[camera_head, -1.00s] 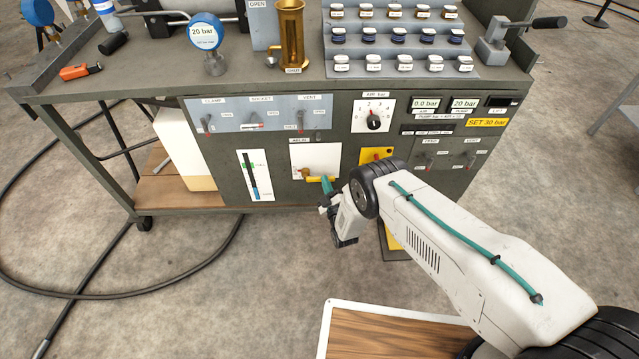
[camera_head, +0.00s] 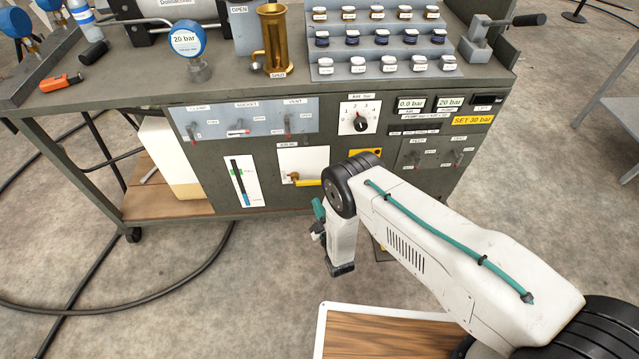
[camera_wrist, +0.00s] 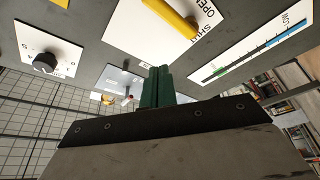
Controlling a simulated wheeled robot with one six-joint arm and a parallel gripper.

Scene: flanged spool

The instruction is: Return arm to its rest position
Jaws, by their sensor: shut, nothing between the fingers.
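My gripper shows in the wrist view (camera_wrist: 157,88) as two green fingers pressed together with nothing between them. In the head view my gripper (camera_head: 319,211) hangs in front of the workbench's front panel, below and right of the valve with the yellow handle, apart from it. The yellow valve handle (camera_head: 308,183) lies roughly horizontal on its white plate (camera_head: 315,160). The handle also shows at the top of the wrist view (camera_wrist: 170,14), next to an OPEN/SHUT label. My white arm reaches in from the lower right.
The workbench (camera_head: 230,90) carries a brass cylinder (camera_head: 273,40), a gauge (camera_head: 187,40) and a stepped rack of jars (camera_head: 378,45). Its front has a dial (camera_head: 361,122) and switches. A wood-topped surface (camera_head: 375,335) is at the bottom. Black hoses lie on the floor at left.

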